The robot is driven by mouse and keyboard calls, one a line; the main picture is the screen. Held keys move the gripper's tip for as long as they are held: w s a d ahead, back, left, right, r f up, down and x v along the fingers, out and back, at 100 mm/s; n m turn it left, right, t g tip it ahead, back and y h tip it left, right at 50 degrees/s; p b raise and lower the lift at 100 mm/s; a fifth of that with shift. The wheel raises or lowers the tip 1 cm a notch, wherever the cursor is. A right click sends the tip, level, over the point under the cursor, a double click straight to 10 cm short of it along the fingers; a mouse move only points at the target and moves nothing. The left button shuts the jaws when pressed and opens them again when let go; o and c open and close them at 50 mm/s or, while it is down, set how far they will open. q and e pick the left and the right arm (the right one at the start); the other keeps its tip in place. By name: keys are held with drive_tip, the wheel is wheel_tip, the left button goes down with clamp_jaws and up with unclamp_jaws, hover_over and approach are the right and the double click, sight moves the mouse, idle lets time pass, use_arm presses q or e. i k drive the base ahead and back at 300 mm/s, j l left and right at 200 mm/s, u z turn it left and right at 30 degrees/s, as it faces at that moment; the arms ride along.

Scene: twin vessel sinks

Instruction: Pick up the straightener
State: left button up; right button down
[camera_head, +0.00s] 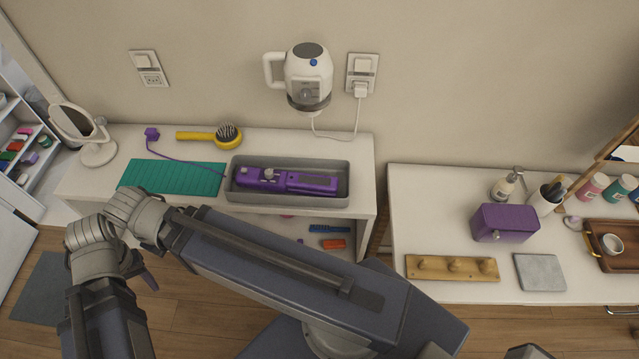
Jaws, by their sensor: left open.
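The purple straightener (312,183) lies in a shallow grey tray (290,202) on the left white table. Its thin cord runs left to a purple plug (152,133) near the wall. My left arm reaches across the front of this table, with its wrist bent at the table's front left. My left gripper (143,273) is only partly visible beyond the wrist, below and left of the tray; it is apart from the straightener and holds nothing that I can see. My right gripper is not in view.
A teal ridged mat (172,177) lies left of the tray, with a yellow hairbrush (212,135) behind. A round mirror (75,122) stands at the left end. A purple box (503,223) stands on the right counter (425,205).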

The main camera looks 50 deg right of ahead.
sight(282, 182)
drive_tip(key=k+z, duration=0.1)
drive_tip(key=z, duration=0.3)
drive_tip(key=k+z, duration=0.1)
drive_tip(key=z, duration=0.75)
drive_tip(key=k+l, duration=0.05)
